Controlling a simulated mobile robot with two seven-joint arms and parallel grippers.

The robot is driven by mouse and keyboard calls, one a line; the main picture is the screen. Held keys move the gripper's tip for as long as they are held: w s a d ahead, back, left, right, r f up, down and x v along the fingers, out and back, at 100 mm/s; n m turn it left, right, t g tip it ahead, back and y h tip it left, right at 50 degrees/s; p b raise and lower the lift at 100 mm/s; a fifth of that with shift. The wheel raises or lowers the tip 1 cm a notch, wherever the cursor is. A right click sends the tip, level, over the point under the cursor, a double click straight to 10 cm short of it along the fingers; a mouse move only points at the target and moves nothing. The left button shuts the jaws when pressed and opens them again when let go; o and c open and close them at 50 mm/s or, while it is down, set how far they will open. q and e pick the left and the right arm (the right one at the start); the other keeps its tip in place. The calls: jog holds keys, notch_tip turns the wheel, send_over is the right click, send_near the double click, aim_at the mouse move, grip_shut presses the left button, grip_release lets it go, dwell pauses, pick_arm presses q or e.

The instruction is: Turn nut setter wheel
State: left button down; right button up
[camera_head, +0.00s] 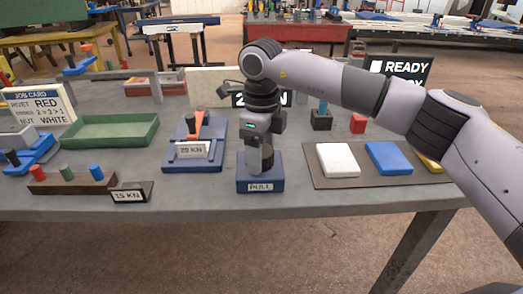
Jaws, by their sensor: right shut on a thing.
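My right gripper (262,143) points down at the front middle of the bench, over a blue block (245,186) whose label seems to read "PULL". It is shut on a dark upright cylinder (261,162) that stands on this block. The fingers hide the cylinder's upper part. I cannot make out a clear wheel shape, so I cannot tell whether this cylinder is the nut setter wheel. My left gripper is not in view.
Left of my gripper stands a blue fixture (208,164) with an orange lever. A green tray (85,145), a wooden peg block (50,186) and a job card (40,104) lie farther left. A brown mat (325,181) with coloured pads lies right.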

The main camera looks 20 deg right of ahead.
jog(key=shift+r, duration=0.1)
jog(key=o, duration=1)
jog(key=shift+c, duration=0.2)
notch_tip(320, 180, up, 7)
jog(key=shift+r, duration=0.1)
